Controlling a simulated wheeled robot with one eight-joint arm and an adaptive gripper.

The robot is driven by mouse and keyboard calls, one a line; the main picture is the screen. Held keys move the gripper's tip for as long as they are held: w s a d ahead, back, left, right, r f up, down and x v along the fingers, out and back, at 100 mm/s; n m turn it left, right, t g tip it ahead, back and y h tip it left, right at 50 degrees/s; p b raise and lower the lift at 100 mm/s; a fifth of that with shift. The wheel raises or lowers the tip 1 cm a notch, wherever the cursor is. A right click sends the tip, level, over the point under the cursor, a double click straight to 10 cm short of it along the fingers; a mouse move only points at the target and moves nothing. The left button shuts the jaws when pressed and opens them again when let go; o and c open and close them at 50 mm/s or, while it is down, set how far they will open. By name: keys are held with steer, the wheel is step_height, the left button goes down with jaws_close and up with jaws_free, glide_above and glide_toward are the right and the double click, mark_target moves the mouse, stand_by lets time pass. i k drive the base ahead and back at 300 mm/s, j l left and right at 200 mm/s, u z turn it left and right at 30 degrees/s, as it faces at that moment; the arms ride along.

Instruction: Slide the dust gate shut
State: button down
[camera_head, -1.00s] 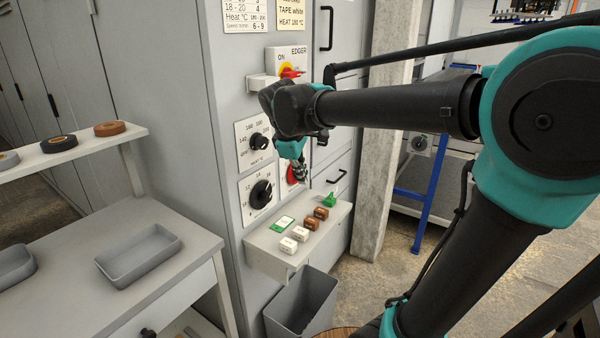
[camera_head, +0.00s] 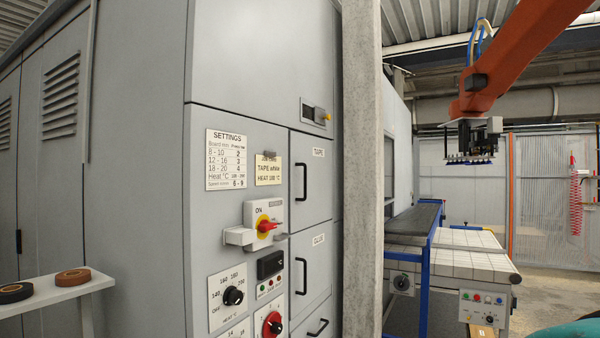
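A small dark slotted plate with a yellow handle (camera_head: 316,113) sits high on the grey cabinet front, above the door labelled TAPE. It may be the dust gate; no label on it is readable, and I cannot tell whether it is open or shut. My gripper is out of view.
The grey edger cabinet (camera_head: 140,110) carries a red and yellow switch (camera_head: 265,226), a heat dial (camera_head: 233,296) and a red knob (camera_head: 272,324). A concrete pillar (camera_head: 362,170) stands right of it. A tiled conveyor table (camera_head: 460,262) and an orange robot arm (camera_head: 520,50) are beyond.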

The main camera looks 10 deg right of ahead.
mark_target(320, 115)
steer(key=i+l+z, duration=0.3)
steer(key=i+l, duration=0.15)
steer(key=i+l+z, duration=0.35)
steer(key=i, duration=0.2)
